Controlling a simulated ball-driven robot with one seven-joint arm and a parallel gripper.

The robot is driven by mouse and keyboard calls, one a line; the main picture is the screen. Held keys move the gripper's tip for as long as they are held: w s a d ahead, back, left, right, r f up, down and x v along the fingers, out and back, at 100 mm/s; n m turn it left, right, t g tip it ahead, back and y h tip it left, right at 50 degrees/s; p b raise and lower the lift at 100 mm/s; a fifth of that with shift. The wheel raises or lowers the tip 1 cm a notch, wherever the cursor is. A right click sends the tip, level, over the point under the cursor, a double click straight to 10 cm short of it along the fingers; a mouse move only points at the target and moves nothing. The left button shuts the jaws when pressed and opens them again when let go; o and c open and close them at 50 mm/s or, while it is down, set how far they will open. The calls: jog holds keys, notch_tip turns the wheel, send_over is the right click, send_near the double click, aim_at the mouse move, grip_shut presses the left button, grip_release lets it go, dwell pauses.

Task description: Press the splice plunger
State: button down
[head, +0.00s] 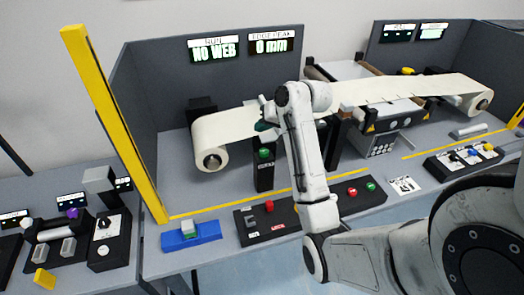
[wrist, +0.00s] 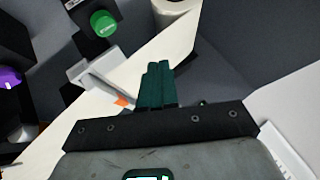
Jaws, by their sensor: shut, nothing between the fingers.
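A green round plunger (head: 264,154) sits on top of a dark post (head: 264,177) in the middle of the main station, below the cream web in the head view. A green round cap, which looks like the same plunger, shows at the upper left of the wrist view (wrist: 103,23). My gripper (head: 263,126) is shut and empty, near the web and above the post. Its dark green fingers (wrist: 158,84) are together in the wrist view, apart from the green cap. My arm hides part of the web and the area right of the post.
A cream web (head: 236,122) runs from the left roll (head: 210,143) to the right roll (head: 481,101). A control box (head: 268,224), a blue block (head: 191,235) and a yellow post (head: 107,115) stand nearby. A display (head: 215,49) reads NO WEB.

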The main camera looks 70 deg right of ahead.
jog(key=shift+s+d+r, duration=0.2)
jog(key=shift+d+r, duration=0.15)
jog(key=shift+d, duration=0.15)
jog(key=shift+s+d+r, duration=0.2)
jog(key=shift+d+r, duration=0.1)
jog(key=shift+d, duration=0.15)
jog(key=shift+f, duration=0.15)
jog(key=b, duration=0.6)
send_over(266, 152)
notch_tip(266, 152, down, 7)
jog(key=shift+d+r, duration=0.1)
jog(key=shift+f, duration=0.9)
dwell(0.6)
jog(key=shift+f, duration=0.4)
